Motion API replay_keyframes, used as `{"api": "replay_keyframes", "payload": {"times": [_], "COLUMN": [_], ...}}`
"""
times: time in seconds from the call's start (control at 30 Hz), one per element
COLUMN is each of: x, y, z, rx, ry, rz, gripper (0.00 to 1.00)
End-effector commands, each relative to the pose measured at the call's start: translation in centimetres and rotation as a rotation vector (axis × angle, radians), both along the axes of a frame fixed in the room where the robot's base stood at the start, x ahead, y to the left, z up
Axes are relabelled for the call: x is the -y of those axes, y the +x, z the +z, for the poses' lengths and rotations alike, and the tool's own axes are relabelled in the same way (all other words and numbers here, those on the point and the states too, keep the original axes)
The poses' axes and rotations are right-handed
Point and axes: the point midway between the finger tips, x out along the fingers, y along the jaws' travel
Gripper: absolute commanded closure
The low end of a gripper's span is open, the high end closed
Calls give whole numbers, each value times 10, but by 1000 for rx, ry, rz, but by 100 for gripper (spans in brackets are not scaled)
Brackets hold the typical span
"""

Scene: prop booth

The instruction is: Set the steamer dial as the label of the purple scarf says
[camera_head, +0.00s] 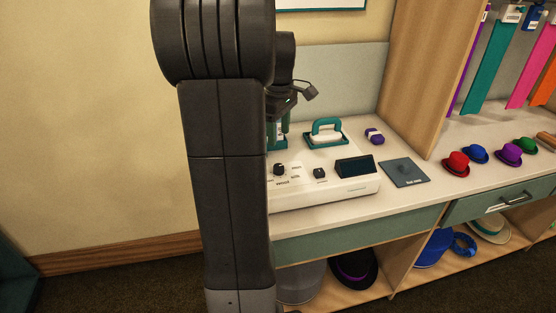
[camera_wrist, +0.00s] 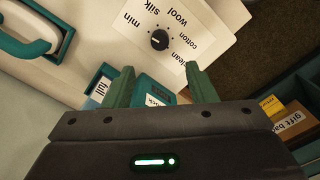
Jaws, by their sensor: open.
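The steamer panel (camera_head: 345,192) is a white unit on the counter. Its black dial (camera_wrist: 158,39) shows in the wrist view, upside down, ringed by the words min, silk, wool, cotton and clean. I cannot surely read where its pointer stands. The dial also shows in the head view (camera_head: 280,169), beside my arm. A narrow purple scarf (camera_head: 468,65) hangs at the upper right; a small tag sits near its top, unreadable here. My gripper (camera_wrist: 158,70) is open, its green fingers spread and apart from the dial.
A green-handled iron-like piece (camera_head: 326,131) stands behind the panel, near a small purple bundle (camera_head: 374,136). Small hats, including a red one (camera_head: 456,164), stand beyond the wooden divider (camera_head: 436,80).

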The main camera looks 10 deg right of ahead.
Motion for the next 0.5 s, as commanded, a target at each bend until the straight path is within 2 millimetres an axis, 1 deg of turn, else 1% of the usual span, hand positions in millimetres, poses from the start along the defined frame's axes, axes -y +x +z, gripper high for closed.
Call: {"api": "replay_keyframes", "payload": {"times": [0.03, 0.3, 0.4, 0.5], "x": [0, 0, 0, 0], "y": [-1, -1, -1, -1], "z": [-13, -71, -88, -100], "rx": [-6, -5, -5, -2], "ry": [1, 1, 1, 1], "rz": [0, -1, -1, -1], "gripper": [49, 49, 49, 49]}}
